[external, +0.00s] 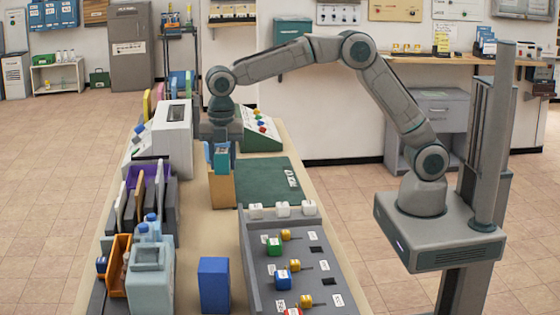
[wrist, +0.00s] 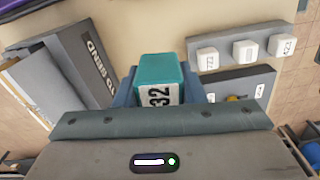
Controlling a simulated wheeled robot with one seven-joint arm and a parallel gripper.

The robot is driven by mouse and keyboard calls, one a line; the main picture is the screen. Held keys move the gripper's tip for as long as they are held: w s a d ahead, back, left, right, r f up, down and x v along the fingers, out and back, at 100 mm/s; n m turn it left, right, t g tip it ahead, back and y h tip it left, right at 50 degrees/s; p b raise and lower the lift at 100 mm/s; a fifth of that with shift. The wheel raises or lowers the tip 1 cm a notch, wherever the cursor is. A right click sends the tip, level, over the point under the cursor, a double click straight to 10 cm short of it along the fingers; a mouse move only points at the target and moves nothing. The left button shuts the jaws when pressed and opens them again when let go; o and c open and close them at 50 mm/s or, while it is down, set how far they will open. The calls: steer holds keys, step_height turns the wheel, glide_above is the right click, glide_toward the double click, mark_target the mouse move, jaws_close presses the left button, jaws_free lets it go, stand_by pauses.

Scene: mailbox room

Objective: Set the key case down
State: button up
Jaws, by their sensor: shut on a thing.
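The key case (wrist: 158,75) is a small teal block with a white label reading 32. My gripper (wrist: 158,92) is shut on it, with a blue finger on each side. In the external view, my gripper (external: 219,150) points down and holds the teal key case (external: 221,160) over the counter. It is directly above or in front of a tan upright box (external: 221,189); I cannot tell whether they touch. The case's underside is hidden.
A grey panel (external: 252,262) with coloured blocks and white numbered blocks (external: 283,209) lies nearer the camera. A green mat (external: 262,190) is to the right.

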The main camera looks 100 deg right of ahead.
step_height(320, 180, up, 7)
steer(key=shift+r, duration=0.1)
steer(key=s+d+m, duration=0.4)
steer(key=d, duration=0.9)
steer(key=s+d+m, duration=0.3)
steer(key=d, duration=0.9)
steer(key=s+d+m, duration=0.9)
steer(key=s+d, duration=1.3)
steer(key=s, duration=0.1)
steer(key=p, duration=0.2)
glide_above(272, 158)
step_height(272, 158, down, 18)
steer(key=shift+d+r, duration=0.1)
steer(key=shift+f, duration=2.05)
steer(key=shift+s, duration=0.1)
